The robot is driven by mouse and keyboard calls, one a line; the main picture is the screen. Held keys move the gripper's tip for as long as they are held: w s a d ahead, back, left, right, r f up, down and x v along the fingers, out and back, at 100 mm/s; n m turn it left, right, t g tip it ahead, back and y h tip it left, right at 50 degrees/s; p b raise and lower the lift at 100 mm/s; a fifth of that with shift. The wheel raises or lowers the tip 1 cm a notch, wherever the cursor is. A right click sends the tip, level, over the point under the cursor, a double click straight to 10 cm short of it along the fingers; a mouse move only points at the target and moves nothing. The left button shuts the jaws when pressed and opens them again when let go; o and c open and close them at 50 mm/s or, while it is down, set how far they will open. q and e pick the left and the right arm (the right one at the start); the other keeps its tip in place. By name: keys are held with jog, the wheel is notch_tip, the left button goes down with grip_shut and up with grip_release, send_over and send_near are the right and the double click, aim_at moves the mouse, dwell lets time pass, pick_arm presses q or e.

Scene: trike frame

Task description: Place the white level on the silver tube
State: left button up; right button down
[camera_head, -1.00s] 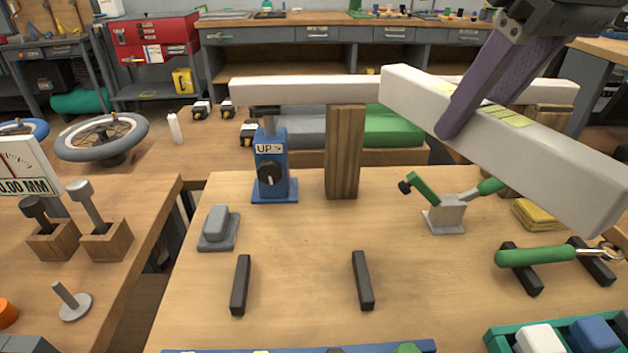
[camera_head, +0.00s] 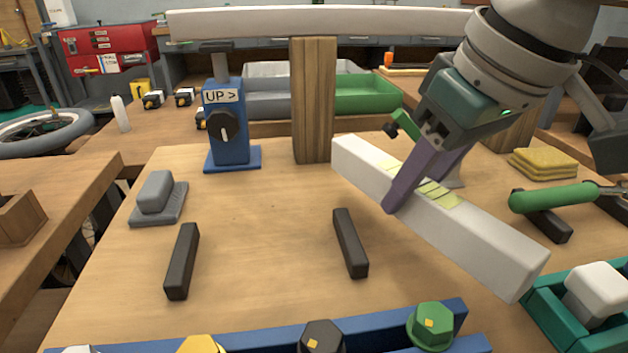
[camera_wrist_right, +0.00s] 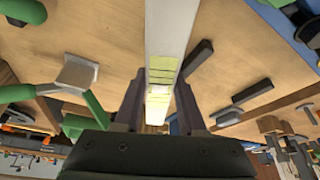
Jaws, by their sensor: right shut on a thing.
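My right gripper (camera_head: 422,185) is shut on the white level (camera_head: 470,235), a long white bar with yellow-green marks near its middle. The level is above the workbench, slanting from the centre toward the lower right. In the right wrist view, the level (camera_wrist_right: 168,30) runs between the two fingers of the gripper (camera_wrist_right: 160,95). The silver tube (camera_head: 350,22) lies level across the top, over a wooden post (camera_head: 313,100) and a blue jack (camera_head: 230,130) marked "UP >". The held level is in front of and below the tube in the picture, apart from it. My left gripper is out of view.
Two dark bars (camera_head: 350,243) lie on the bench (camera_head: 250,260). A grey block (camera_head: 158,198) sits at left. A green-handled clamp, yellow sponges (camera_head: 543,163) and a green-handled tool (camera_head: 545,198) are at right. A teal bin (camera_head: 545,315) and blue rack (camera_head: 375,330) line the front.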

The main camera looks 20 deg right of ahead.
aim_at(408, 221)
notch_tip(408, 221, down, 4)
jog(key=b, duration=0.2)
jog(key=shift+b, duration=0.3)
jog(key=shift+f, duration=0.25)
jog(key=shift+r, duration=0.15)
jog(key=shift+f, duration=0.2)
jog(key=shift+c, duration=2.4)
grip_release()
